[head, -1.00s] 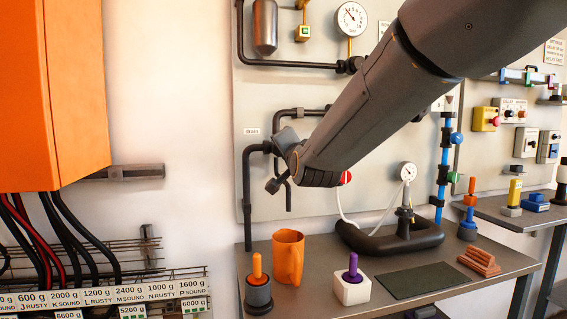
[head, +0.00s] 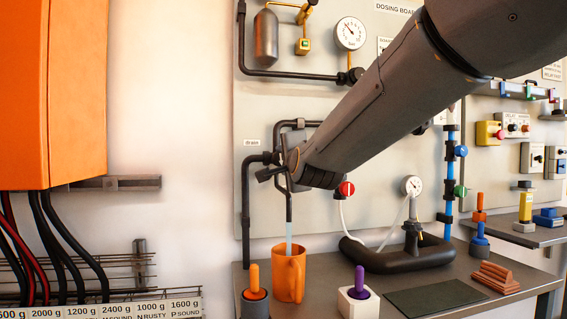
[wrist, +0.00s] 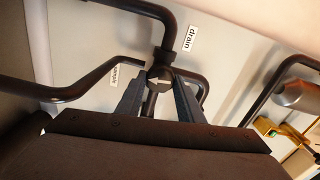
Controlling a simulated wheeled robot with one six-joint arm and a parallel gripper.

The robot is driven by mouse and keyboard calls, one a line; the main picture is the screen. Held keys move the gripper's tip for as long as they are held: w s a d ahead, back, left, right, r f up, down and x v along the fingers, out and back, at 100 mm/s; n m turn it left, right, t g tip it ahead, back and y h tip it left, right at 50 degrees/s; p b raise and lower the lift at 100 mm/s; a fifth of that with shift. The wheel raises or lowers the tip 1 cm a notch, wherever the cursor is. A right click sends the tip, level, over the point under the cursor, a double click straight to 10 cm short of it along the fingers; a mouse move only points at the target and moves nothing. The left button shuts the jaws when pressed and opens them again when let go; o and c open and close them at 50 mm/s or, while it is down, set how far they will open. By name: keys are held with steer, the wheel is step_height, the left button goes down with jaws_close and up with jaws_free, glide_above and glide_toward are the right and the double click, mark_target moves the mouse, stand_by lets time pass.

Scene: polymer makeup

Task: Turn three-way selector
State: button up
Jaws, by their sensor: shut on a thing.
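The three-way selector (wrist: 159,78) is a dark round valve hub with a white arrow, set where black pipes meet. In the wrist view the arrow points left, toward the side with the "sample" label (wrist: 114,76); the "drain" label (wrist: 190,38) is at the upper right. My gripper (wrist: 158,88) is shut on the selector, one finger on each side of it. In the head view my gripper (head: 283,165) is at the pipes on the board, and my arm partly hides the valve. A pale blue stream (head: 289,229) falls from the spout into an orange mug (head: 288,275).
A steel bench (head: 440,280) carries the mug, a grey block with an orange peg (head: 254,300), a white block with a purple peg (head: 358,300) and a dark mat (head: 428,296). A pressure gauge (head: 350,33) is above. An orange cabinet (head: 70,95) hangs at left.

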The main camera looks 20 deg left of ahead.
steer(key=o, duration=1)
steer(key=shift+s, duration=0.1)
steer(key=shift+v, duration=3.9)
steer(key=shift+a, duration=0.1)
